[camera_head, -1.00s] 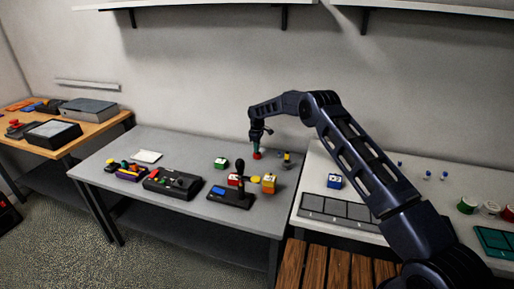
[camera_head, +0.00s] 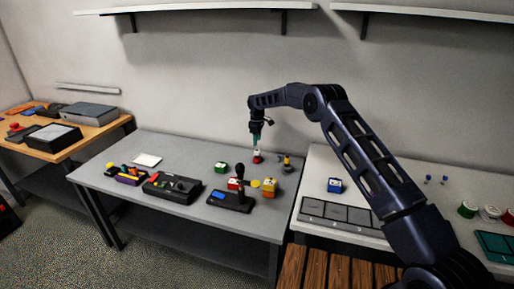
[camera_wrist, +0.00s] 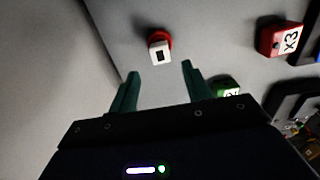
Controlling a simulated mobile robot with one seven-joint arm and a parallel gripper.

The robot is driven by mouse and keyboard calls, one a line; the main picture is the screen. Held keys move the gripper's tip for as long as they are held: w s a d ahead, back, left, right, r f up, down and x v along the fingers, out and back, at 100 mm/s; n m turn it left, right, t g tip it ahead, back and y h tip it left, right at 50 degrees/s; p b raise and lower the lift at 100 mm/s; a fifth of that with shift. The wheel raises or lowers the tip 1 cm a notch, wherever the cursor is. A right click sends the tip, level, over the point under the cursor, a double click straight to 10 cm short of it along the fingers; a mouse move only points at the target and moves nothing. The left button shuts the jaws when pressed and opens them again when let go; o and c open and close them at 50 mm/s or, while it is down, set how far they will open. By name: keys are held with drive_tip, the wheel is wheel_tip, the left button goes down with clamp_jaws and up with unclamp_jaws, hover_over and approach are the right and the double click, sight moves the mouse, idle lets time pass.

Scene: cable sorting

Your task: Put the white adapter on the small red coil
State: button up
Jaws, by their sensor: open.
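The small red coil (camera_head: 258,160) sits on the grey table (camera_head: 185,152) near its back edge. It also shows in the wrist view (camera_wrist: 168,37). The white adapter (camera_wrist: 159,53), a small block with a dark rectangular opening, appears on top of the coil and overlaps it in the wrist view. In the head view the adapter (camera_head: 257,153) is a small pale spot. My gripper (camera_head: 257,143) is above them, pointing down. In the wrist view my gripper (camera_wrist: 158,70) has its green fingers apart and nothing between them; the adapter lies beyond the fingertips.
A grey-and-yellow item (camera_head: 286,162) stands just right of the coil.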

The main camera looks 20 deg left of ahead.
sight(257, 150)
wheel_tip(257, 150, up, 4)
drive_tip(key=shift+r, duration=0.15)
